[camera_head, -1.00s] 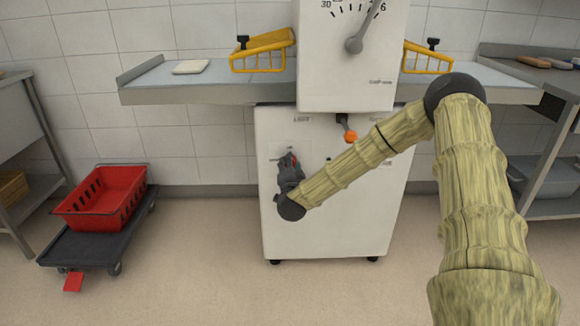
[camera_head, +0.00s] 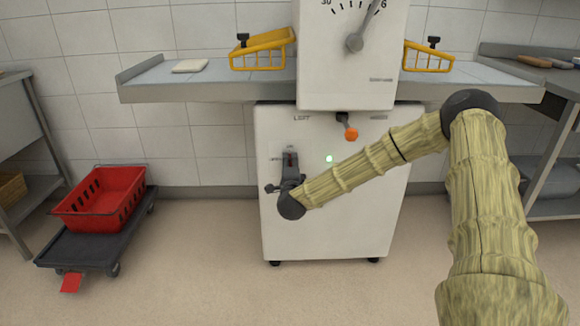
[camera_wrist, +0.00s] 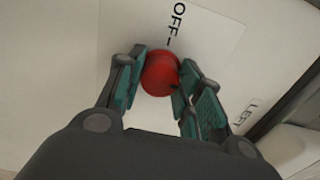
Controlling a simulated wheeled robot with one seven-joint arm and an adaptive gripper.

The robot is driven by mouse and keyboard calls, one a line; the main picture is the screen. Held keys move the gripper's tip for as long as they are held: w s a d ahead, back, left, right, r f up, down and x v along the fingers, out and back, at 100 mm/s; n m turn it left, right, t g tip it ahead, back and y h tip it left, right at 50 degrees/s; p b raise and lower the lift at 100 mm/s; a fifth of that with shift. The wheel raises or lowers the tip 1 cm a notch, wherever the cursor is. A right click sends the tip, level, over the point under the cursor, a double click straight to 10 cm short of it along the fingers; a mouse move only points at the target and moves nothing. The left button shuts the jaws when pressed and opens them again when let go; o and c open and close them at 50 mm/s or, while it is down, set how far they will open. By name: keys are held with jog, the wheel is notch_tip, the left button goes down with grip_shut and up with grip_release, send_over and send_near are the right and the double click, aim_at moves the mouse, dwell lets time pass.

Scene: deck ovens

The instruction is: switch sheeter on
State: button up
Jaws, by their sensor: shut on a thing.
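The white sheeter body (camera_head: 340,215) stands in the middle of the head view. In the wrist view a round red knob (camera_wrist: 158,78) sits on a white plate marked "OFF" (camera_wrist: 176,18), with "LEFT" at the right. My gripper (camera_wrist: 162,64) has its fingers on both sides of the knob and is shut on it. In the head view my gripper (camera_head: 290,155) is at the left of the sheeter's front and mostly hides the knob. A small green light (camera_head: 329,159) glows on the front, to the right of my gripper.
An orange-tipped lever (camera_head: 351,134) hangs under the dial housing (camera_head: 345,85). Yellow guards (camera_head: 262,50) stand over the side tables. A red crate (camera_head: 100,197) on a dark trolley (camera_head: 85,246) is at the left. The floor in front is clear.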

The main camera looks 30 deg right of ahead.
jog(key=shift+d+f, duration=0.1)
dwell(0.3)
jog(key=o, duration=1.1)
jog(key=shift+s+d, duration=0.1)
jog(key=shift+c, duration=0.2)
jog(key=shift+a, duration=0.2)
jog(key=v, duration=1.2)
jog(key=shift+d, duration=0.1)
